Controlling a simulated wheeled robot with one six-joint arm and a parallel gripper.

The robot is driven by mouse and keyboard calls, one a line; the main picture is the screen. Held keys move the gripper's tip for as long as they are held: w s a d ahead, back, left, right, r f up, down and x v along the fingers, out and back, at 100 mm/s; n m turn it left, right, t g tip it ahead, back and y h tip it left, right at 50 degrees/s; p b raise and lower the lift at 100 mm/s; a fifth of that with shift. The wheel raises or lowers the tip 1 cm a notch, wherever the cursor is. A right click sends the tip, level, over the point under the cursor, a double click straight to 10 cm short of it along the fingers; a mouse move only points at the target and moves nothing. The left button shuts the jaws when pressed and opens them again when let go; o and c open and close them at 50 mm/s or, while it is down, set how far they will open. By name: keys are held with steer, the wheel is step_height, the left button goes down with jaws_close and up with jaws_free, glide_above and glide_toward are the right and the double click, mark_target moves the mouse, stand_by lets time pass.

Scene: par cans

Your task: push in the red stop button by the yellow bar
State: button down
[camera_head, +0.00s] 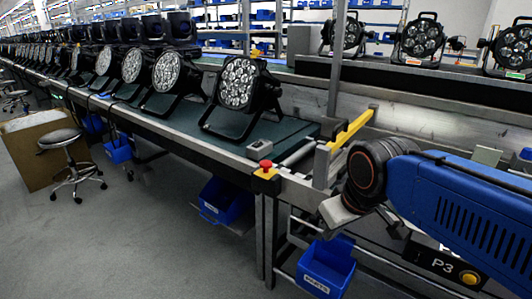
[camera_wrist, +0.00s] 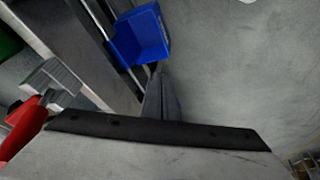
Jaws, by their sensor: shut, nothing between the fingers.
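The red stop button (camera_head: 265,164) is a small red cap on top of a yellow box (camera_head: 266,173). The box sits at the near corner of the conveyor, left of the yellow bar (camera_head: 354,126). The bar slants up to the right above the conveyor end. My gripper (camera_head: 337,214) is shut and empty, to the right of the button and lower in the head view, apart from it. Its fingers are small there and partly hidden by my wrist. I cannot make out the button for certain in the wrist view.
A grey switch box (camera_head: 260,149) sits just behind the button. Several par cans (camera_head: 238,84) stand on the green conveyor (camera_head: 285,132). A blue bin (camera_head: 326,268) hangs below; a blue bin also shows in the wrist view (camera_wrist: 141,36). A red object (camera_wrist: 24,125) there is unclear.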

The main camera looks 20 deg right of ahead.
steer(key=w+a+r+n+g, duration=0.1)
steer(key=w+r+n, duration=0.6)
steer(key=w+r, duration=0.2)
step_height(320, 180, up, 11)
steer(key=n+g, duration=0.3)
steer(key=n, duration=1.3)
glide_above(266, 162)
steer(key=shift+f, duration=0.15)
step_height(266, 162, down, 14)
steer(key=shift+f, duration=0.1)
